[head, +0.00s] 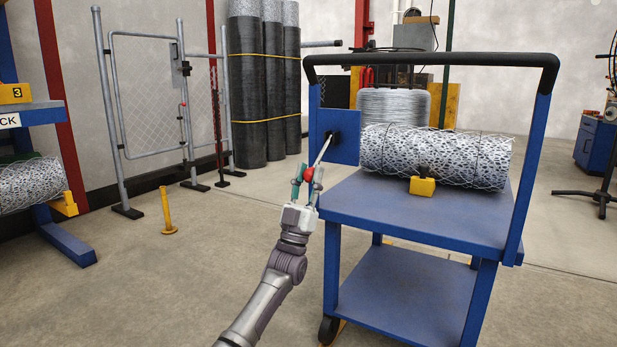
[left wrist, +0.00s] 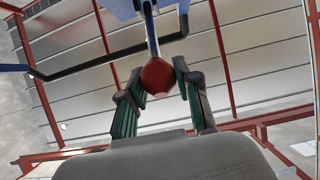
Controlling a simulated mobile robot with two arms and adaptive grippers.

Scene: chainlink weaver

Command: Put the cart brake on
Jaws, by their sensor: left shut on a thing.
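The blue cart (head: 415,212) stands right of centre in the head view, with a black-gripped push handle (head: 430,59) on its frame. The brake lever (head: 324,150) is a thin light rod that slants down and left from a black pivot on the cart's blue side plate (head: 345,150). Its red knob (head: 309,174) is at the low end. My left gripper (head: 308,176) is shut on the red knob. In the left wrist view the knob (left wrist: 158,76) sits between the green-padded fingers (left wrist: 155,85). My right gripper is not in view.
A wire mesh roll (head: 440,158) lies on the cart's top with a yellow block (head: 422,186) in front. A yellow post (head: 167,212) stands on the floor to the left. A blue rack (head: 40,116) is at the far left. The floor left of the cart is mostly clear.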

